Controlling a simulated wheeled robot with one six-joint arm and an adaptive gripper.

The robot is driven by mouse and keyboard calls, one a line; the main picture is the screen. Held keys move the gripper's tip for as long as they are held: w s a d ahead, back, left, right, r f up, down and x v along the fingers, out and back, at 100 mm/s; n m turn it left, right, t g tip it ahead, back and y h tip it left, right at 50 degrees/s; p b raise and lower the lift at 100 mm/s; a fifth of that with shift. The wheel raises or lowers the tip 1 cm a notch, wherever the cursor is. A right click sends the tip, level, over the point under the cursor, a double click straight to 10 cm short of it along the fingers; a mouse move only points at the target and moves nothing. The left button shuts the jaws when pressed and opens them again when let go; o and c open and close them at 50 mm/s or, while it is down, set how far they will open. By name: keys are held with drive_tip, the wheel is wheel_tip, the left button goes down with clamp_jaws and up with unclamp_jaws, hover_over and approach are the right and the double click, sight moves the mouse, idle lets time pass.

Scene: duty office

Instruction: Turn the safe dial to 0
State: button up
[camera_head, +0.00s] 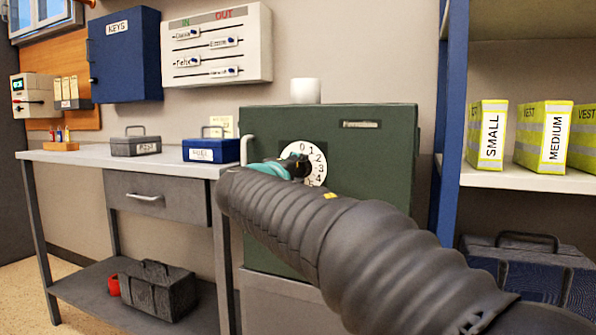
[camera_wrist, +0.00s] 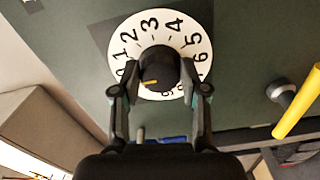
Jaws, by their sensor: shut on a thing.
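The green safe (camera_head: 385,140) stands in the middle of the head view. Its white dial (camera_head: 319,161) is on the front, with 0 at the top and 1 to 4 down the right side. In the wrist view the dial (camera_wrist: 187,33) appears turned, with 0 at the left. My gripper (camera_wrist: 160,74) is shut on the black dial knob (camera_wrist: 158,65), one finger on each side. An orange mark on the knob lies at its lower left, on the side near the 0; the exact reading is unclear. Fingers hide some lower digits.
A white cup (camera_head: 305,91) stands on the safe. A workbench (camera_head: 85,157) with a grey box (camera_head: 136,145) and a blue box (camera_head: 211,150) is left. Shelves with yellow vest packs (camera_head: 488,135) are right.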

drive_tip(key=o, duration=1.1)
drive_tip(key=shift+o, duration=0.2)
drive_tip(key=v, duration=1.2)
